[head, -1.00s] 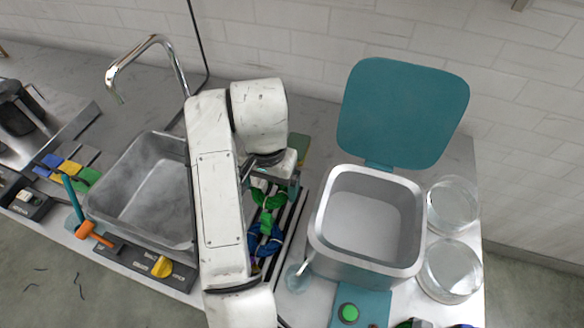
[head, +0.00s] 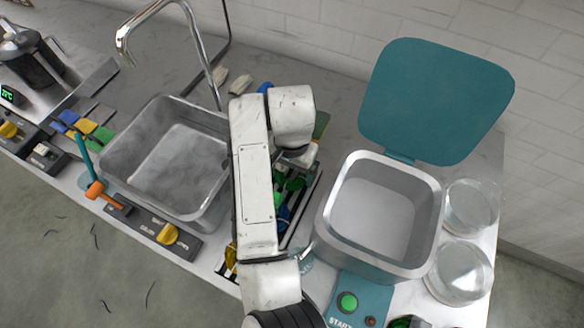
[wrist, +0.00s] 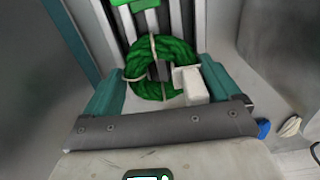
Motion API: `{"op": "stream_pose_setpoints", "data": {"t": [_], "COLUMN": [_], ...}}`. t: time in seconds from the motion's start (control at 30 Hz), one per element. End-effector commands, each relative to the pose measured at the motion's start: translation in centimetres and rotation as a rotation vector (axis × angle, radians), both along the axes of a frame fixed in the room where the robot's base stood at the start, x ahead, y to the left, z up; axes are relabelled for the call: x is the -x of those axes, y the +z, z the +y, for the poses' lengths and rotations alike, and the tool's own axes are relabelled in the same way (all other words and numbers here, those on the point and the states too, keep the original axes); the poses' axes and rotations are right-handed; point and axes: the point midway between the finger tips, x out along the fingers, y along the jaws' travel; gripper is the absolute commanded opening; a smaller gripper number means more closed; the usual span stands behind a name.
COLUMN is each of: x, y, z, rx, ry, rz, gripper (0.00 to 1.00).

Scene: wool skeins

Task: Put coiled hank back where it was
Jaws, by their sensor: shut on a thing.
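The coiled hank (wrist: 165,52) is a green twisted ring with pale ties and a white tag (wrist: 190,84). In the wrist view it lies between the teal fingers of my gripper (wrist: 160,82), which is shut on it. Pale slats of the drying rack (wrist: 107,30) show behind and through the ring; I cannot tell whether the hank touches them. In the head view my gripper (head: 298,168) is over the striped rack (head: 304,208), partly hidden by my arm. Green wool (head: 291,184) shows just below it, with a blue skein (head: 284,217) nearer the front.
A grey sink (head: 118,160) with a tall tap (head: 190,20) stands left of my arm. A metal bin (head: 330,222) with a raised teal lid (head: 435,100) stands close on the right, beside two glass jars (head: 470,205) (head: 460,272). Yellow wool (head: 231,258) lies at the rack's front.

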Motion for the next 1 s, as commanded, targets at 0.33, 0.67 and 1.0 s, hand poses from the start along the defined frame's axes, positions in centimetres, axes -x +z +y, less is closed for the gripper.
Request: {"op": "stream_pose_setpoints", "data": {"t": [0.33, 0.67, 1.0], "x": [0.0, 0.0, -0.1], "y": [-0.8, -0.9, 1.8], "z": [0.0, 0.0, 0.0], "rx": [0.000, -0.001, -0.002], "ry": [0.000, -0.001, -0.002], "rz": [-0.001, 0.000, -0.005], "gripper": [0.56, 1.00, 1.00]}}
